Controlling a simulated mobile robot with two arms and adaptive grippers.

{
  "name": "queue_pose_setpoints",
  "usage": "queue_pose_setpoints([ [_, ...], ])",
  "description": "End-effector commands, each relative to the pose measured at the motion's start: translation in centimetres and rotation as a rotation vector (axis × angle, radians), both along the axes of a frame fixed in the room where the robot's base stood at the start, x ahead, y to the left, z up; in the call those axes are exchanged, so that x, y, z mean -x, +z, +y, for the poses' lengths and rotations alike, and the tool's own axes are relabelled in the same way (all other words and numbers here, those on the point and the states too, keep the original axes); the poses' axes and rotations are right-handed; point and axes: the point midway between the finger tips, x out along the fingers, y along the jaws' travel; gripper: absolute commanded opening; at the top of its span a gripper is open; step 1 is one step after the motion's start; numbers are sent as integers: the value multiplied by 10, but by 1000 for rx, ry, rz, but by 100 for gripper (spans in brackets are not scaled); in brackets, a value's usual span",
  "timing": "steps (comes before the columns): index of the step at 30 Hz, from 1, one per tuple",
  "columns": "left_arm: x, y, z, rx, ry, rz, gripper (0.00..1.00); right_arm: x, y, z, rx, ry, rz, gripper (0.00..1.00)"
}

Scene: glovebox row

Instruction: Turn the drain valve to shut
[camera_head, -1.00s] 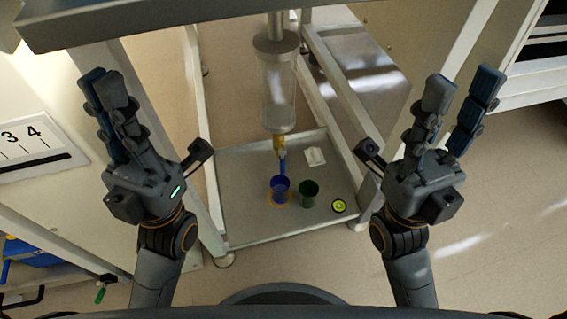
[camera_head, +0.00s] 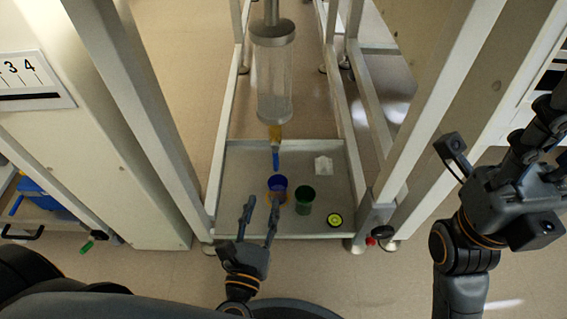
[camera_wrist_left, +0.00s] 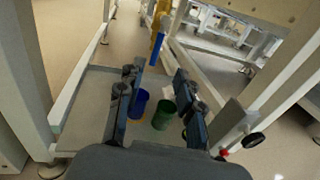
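The drain valve has a brass body (camera_head: 275,132) under a clear cylinder (camera_head: 272,85) and a blue lever (camera_head: 276,158) that hangs down in line with it. The blue lever also shows in the left wrist view (camera_wrist_left: 156,48), beyond the fingers. My left gripper (camera_head: 259,210) is open and empty, nearer to me than the valve and apart from it. Its two fingers (camera_wrist_left: 156,88) stand spread in the left wrist view. My right gripper (camera_head: 540,115) is at the right edge, its fingers partly cut off and overlapping.
A blue cup (camera_head: 277,184) on an orange ring and a green cup (camera_head: 305,199) stand on the grey tray (camera_head: 238,180). A yellow-green round item (camera_head: 334,219) and a white piece (camera_head: 323,167) lie there too. Frame posts (camera_head: 140,95) flank the tray.

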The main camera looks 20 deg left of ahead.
Motion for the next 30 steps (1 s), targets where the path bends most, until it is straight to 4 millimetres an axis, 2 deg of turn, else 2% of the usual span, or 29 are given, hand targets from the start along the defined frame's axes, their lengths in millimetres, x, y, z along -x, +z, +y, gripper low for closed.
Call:
queue_pose_setpoints([
  [5,-29,3,3,0,5,-8,36,0,0,0,0,0,-1,40],
  [12,-82,4,7,-2,4,-9,36,1,3,0,-1,1,-1,40],
  [18,-115,3,10,-6,2,-7,36,0,-1,-1,-5,2,12,40],
  [24,-131,3,11,-5,1,-6,36,-1,-4,-1,-3,2,20,40],
  [30,-133,2,11,-5,1,-5,36,-1,-4,0,-3,2,21,40],
])
